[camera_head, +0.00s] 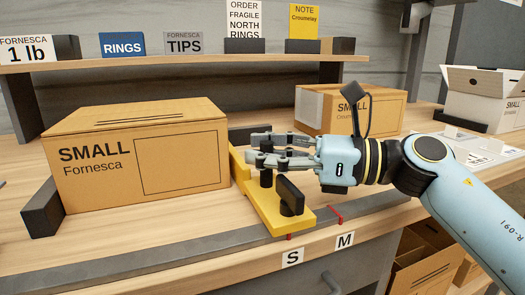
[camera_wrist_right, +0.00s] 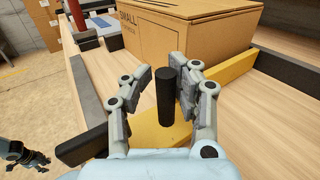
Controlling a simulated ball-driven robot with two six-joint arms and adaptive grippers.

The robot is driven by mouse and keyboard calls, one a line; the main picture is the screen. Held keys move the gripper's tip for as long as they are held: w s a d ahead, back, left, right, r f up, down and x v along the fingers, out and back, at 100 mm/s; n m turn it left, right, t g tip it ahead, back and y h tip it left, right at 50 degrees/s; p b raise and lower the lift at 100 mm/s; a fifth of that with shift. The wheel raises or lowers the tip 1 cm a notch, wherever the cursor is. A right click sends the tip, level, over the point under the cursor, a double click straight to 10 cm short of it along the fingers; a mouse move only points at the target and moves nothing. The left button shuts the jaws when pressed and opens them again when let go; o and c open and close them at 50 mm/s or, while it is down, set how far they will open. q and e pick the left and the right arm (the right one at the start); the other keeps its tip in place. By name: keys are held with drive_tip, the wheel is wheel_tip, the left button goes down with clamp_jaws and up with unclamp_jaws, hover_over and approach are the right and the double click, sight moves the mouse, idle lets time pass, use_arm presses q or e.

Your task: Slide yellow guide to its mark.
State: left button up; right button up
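The yellow guide (camera_head: 262,212) lies on the bench against the right side of a closed cardboard box (camera_head: 140,160) marked SMALL. Its front end lies over the grey rail, by the red mark (camera_head: 289,237) above label S (camera_head: 292,257). Another red mark (camera_head: 336,215) is to the right, above label M (camera_head: 344,240). The guide carries a black knob (camera_head: 290,196) and an upright black post (camera_wrist_right: 166,97). My right gripper (camera_head: 255,150) is open, its fingers on either side of the post. A small gripper, apparently my left, shows at the wrist view's lower left (camera_wrist_right: 32,158); its fingers are unclear.
A grey rail (camera_head: 150,259) runs along the bench's front edge. Black blocks (camera_head: 43,207) stand at the box's left. Another cardboard box (camera_head: 385,115) stands behind my right gripper. A shelf (camera_head: 180,61) with signs is above. Bare bench lies right of the guide.

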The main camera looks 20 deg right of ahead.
drive_tip(key=o, duration=0.3)
drive_tip(key=shift+w, duration=0.1)
drive_tip(key=v, duration=1)
drive_tip(key=shift+d, duration=0.35)
drive_tip(key=shift+s+d, duration=0.5)
